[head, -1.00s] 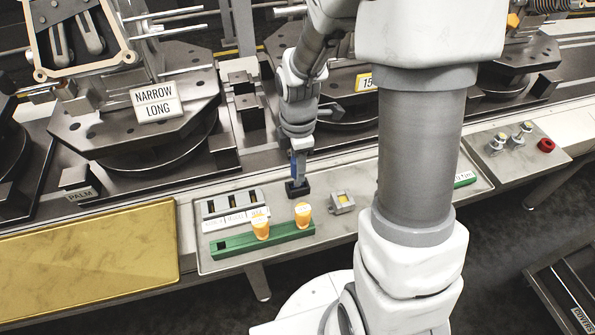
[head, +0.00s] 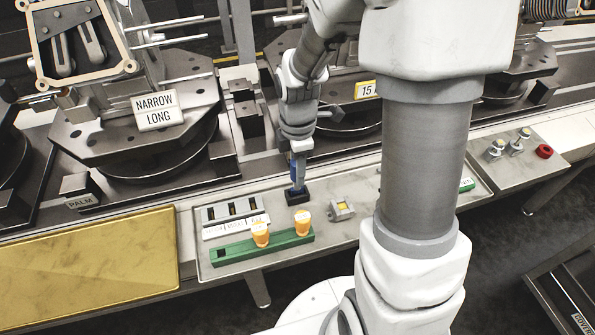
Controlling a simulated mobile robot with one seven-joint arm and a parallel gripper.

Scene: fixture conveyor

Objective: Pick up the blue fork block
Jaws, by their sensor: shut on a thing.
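The blue fork block (head: 297,180) stands upright at the black socket block (head: 297,197) on the grey panel, in the middle of the head view. My gripper (head: 297,162) comes down from above and is shut on the blue fork block. The fingers are small and partly merge with the block in this view. I cannot tell whether the block's lower end is in the socket or just above it.
A green rail (head: 236,254) with two orange-capped pegs (head: 261,234) lies front left of the socket. A slotted grey rack (head: 233,211) stands behind it. A small box with a yellow top (head: 342,209) is to the right. A gold plate (head: 90,255) is at left.

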